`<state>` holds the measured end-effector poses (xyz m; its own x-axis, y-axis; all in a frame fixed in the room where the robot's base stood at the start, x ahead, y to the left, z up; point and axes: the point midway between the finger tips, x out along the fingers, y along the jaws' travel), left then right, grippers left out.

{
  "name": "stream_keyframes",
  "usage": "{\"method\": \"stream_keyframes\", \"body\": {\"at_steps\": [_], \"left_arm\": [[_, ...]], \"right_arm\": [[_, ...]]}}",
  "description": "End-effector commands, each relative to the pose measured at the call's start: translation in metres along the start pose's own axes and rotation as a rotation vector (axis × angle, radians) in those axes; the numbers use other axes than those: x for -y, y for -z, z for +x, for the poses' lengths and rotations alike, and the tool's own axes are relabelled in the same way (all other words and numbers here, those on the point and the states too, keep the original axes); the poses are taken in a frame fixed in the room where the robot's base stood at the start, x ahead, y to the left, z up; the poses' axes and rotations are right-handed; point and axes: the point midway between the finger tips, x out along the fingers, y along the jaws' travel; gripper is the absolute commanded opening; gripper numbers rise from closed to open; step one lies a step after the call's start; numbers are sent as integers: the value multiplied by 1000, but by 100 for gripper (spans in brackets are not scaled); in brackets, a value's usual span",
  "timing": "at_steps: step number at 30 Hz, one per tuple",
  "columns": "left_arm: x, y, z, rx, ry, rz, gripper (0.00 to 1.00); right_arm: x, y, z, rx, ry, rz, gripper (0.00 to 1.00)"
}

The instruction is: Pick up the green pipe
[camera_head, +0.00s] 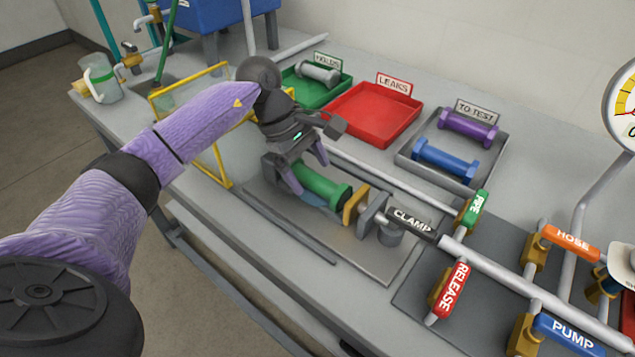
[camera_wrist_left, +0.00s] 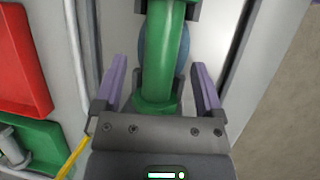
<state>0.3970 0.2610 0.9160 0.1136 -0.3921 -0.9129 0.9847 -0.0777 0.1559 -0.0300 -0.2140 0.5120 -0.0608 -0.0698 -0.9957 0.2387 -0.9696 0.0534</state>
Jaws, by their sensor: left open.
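The green pipe (camera_head: 318,186) lies in the clamp fixture on the bench, with its right end at a brass-coloured fitting (camera_head: 355,205). In the left wrist view the pipe (camera_wrist_left: 163,55) runs up the middle, with a wide flange at its near end. My left gripper (camera_head: 304,176) is over the pipe. Its jaws (camera_wrist_left: 158,85) are open, with one purple finger on each side of the pipe and a visible gap to both. A blue rounded part shows under the pipe. My right gripper is not in view.
Behind are a green tray (camera_head: 300,98) with a grey pipe, an empty red tray (camera_head: 372,114), and a grey tray (camera_head: 404,152) with purple and blue pipes. Labelled valve handles and piping fill the right.

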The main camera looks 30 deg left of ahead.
Motion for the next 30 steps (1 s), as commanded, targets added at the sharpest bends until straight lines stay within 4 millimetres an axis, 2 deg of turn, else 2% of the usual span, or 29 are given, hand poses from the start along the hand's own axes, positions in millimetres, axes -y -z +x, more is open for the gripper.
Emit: {"method": "stream_keyframes", "body": {"at_steps": [1,3,9,21,30], "left_arm": [[1,-1,14,3,4,1,89],[1,0,24,3,3,0,89],[0,-1,24,0,0,0,87],[0,-1,24,1,0,0,2],[0,-1,23,1,-1,0,0]], "right_arm": [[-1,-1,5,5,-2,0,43],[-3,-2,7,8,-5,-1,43],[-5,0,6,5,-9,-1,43],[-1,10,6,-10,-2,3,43],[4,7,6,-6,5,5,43]]}}
